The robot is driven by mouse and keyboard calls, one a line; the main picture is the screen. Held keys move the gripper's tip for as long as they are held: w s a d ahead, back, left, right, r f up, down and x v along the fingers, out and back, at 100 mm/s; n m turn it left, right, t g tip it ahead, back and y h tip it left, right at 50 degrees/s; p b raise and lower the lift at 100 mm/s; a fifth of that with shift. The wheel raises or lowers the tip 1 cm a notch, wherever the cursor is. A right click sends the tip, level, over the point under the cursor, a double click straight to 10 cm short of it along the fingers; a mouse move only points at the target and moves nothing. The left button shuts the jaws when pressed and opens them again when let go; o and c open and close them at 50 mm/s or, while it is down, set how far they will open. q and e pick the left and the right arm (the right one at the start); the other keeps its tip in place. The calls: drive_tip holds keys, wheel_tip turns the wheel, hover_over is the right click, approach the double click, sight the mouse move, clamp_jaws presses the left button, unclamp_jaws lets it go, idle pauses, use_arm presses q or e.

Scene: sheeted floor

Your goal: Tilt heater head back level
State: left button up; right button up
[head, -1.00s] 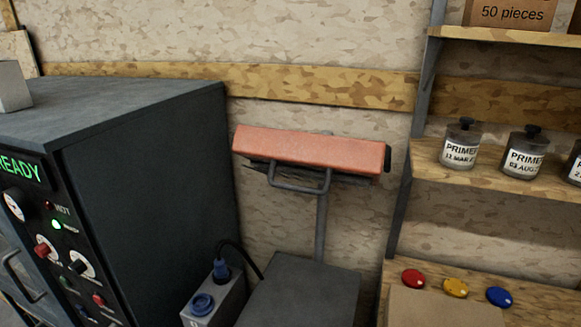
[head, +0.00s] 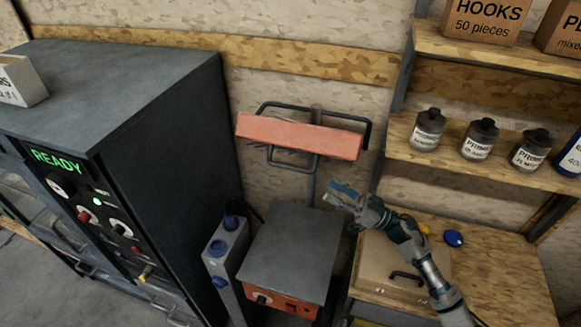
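The heater head (head: 300,136) is a long reddish-orange bar on a grey post, in front of the wall in the head view. Its bar slopes down toward the right in the picture. A dark handle loop (head: 297,158) hangs under its front, and a dark frame (head: 345,118) shows above and behind it. My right gripper (head: 330,192) is below and right of the head, apart from it. Its two fingers look parted, with nothing seen between them. My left gripper is not in view.
A dark oven cabinet (head: 120,85) with a READY display stands at left. A grey box-like base (head: 292,250) stands below the head.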

sight(290, 168)
drive_tip(key=p+x, duration=0.2)
drive_tip(key=x, duration=1.1)
drive_tip(key=shift+a+r, duration=0.15)
drive_tip(key=shift+a, duration=0.1)
clamp_jaws()
